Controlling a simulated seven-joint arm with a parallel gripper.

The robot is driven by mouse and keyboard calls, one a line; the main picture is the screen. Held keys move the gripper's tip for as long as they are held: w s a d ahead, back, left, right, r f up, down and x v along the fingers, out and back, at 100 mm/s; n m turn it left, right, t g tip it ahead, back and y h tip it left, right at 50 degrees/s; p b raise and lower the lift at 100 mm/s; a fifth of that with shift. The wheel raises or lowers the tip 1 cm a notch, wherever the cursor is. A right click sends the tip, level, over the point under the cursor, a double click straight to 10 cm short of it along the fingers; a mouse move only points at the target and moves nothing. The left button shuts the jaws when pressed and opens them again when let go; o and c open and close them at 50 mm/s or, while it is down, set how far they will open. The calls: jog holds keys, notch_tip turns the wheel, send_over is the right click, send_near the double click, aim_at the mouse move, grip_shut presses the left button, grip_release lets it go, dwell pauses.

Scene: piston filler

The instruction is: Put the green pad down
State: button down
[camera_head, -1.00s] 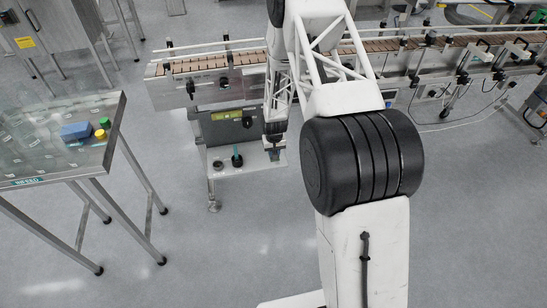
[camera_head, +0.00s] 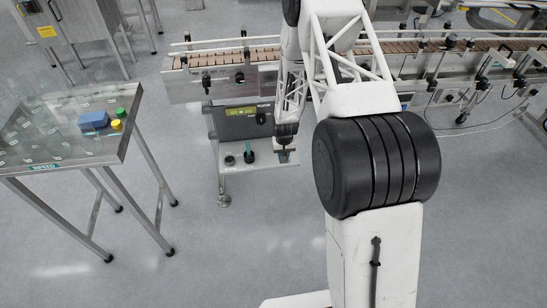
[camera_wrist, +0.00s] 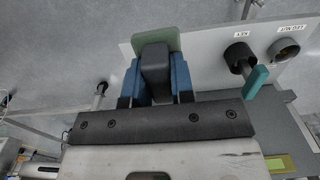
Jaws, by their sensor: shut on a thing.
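The green pad (camera_wrist: 160,40) shows in the wrist view, at the far end of a dark grey block-shaped handle. My gripper (camera_wrist: 155,75) has its two blue fingers on either side of this handle and is shut on it. The pad is over the left end of a light grey plate (camera_wrist: 205,45); I cannot tell whether it touches the plate. In the head view my gripper (camera_head: 285,150) is over the right part of that plate, in front of the conveyor. The pad itself is too small to make out there.
On the plate stand a teal-handled key (camera_wrist: 255,78) at the spot marked KEY and a round dark fitting (camera_wrist: 284,50) beside it. The conveyor (camera_head: 215,62) runs behind. A steel table (camera_head: 75,165) at left holds a blue block (camera_head: 93,121) and green and yellow caps.

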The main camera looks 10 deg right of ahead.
jog(key=s+a+f, duration=0.4)
jog(key=a+f, duration=0.1)
jog(key=f, duration=0.2)
jog(key=shift+f, duration=0.1)
jog(key=shift+w, duration=0.1)
send_over(267, 158)
jog(key=shift+w+f, duration=0.15)
jog(key=shift+f, duration=0.6)
jog(key=shift+f, duration=0.1)
jog(key=shift+f, duration=1.65)
jog(key=shift+f, duration=0.1)
